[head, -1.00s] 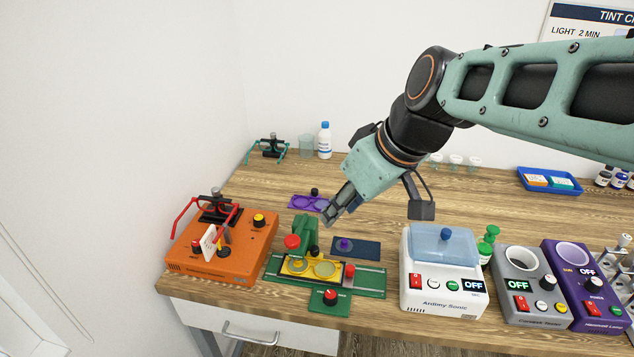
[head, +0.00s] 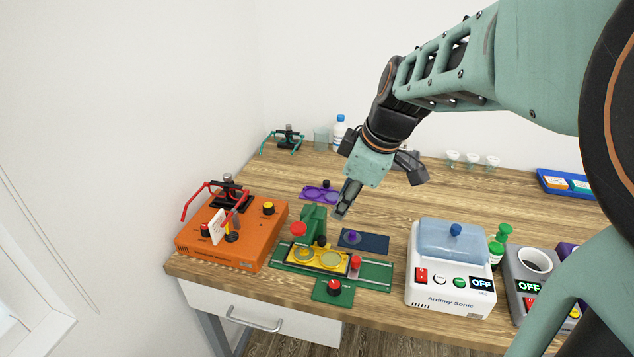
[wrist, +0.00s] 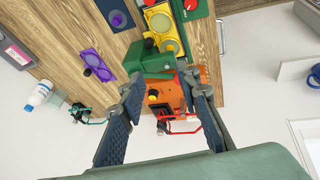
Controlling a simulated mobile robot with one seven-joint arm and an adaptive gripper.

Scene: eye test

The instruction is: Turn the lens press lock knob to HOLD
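The lens press (head: 314,232) is a green device at the table's front edge, with a red-topped post and a yellow lens tray (head: 318,261). A red knob (head: 334,287) with a dark base, apparently the lock knob, sits on the small green plate at its front. Its labels and setting are too small to read. In the wrist view the press (wrist: 150,58) lies just beyond the fingers, and the red knob (wrist: 190,5) is at the top edge. My gripper (head: 340,214) is above and behind the press, touching nothing. Its fingers are apart and empty in the wrist view (wrist: 160,80).
An orange machine (head: 262,238) with red-framed glasses stands left of the press. A white Ardimy Sonic box (head: 450,302) with a blue lid stands to its right. A navy mat (head: 376,243) and a purple lens tray (head: 312,193) lie behind. Bare wood shows behind these.

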